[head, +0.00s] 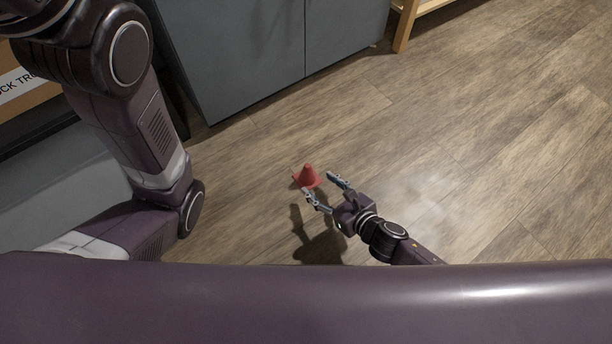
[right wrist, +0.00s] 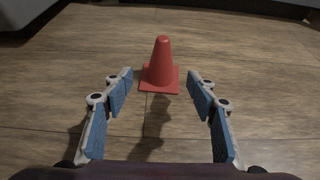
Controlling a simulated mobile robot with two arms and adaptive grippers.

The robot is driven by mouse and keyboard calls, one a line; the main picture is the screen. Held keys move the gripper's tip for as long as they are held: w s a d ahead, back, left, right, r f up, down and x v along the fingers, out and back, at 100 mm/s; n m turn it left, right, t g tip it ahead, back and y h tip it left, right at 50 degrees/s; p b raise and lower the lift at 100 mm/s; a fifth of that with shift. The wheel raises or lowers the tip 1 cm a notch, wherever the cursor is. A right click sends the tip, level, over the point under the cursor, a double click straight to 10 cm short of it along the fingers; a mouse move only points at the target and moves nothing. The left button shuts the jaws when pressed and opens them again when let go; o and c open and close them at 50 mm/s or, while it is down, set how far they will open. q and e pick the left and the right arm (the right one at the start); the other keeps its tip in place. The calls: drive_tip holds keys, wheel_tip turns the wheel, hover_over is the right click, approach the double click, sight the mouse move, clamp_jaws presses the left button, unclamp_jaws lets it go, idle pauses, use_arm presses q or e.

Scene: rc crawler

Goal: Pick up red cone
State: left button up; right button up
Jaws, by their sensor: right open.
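A small red cone (head: 307,175) with a square base stands upright on the wooden floor in the head view. My right gripper (head: 322,184) is open, its fingers pointing toward the cone. In the right wrist view the cone (right wrist: 161,66) stands straight ahead, centred between the blue-padded fingers of the right gripper (right wrist: 163,82). The cone's body is beyond the fingertips, and its base lies near the gap between them. Nothing is held. My left arm shows at the left of the head view, but its gripper is out of view.
A grey cabinet (head: 240,55) stands on the floor behind the cone. A wooden furniture leg (head: 404,27) is at the top right. A cardboard box (head: 28,85) with lettering is at the far left. The floor (head: 500,150) to the right is clear.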

sight(311, 178)
drive_tip(key=b+x, duration=0.1)
drive_tip(key=x, duration=0.1)
drive_tip(key=shift+w+a+f, duration=0.15)
drive_tip(key=shift+w+f, duration=0.05)
drive_tip(key=b+x, duration=0.3)
drive_tip(key=shift+w+f+b, duration=0.15)
drive_tip(key=shift+w+b, duration=0.15)
drive_tip(key=shift+b, duration=0.05)
drive_tip(key=shift+w+a+f+b, duration=0.15)
drive_tip(key=shift+w+a+b, duration=0.2)
drive_tip(key=shift+w+a, duration=0.15)
drive_tip(key=c, duration=1)
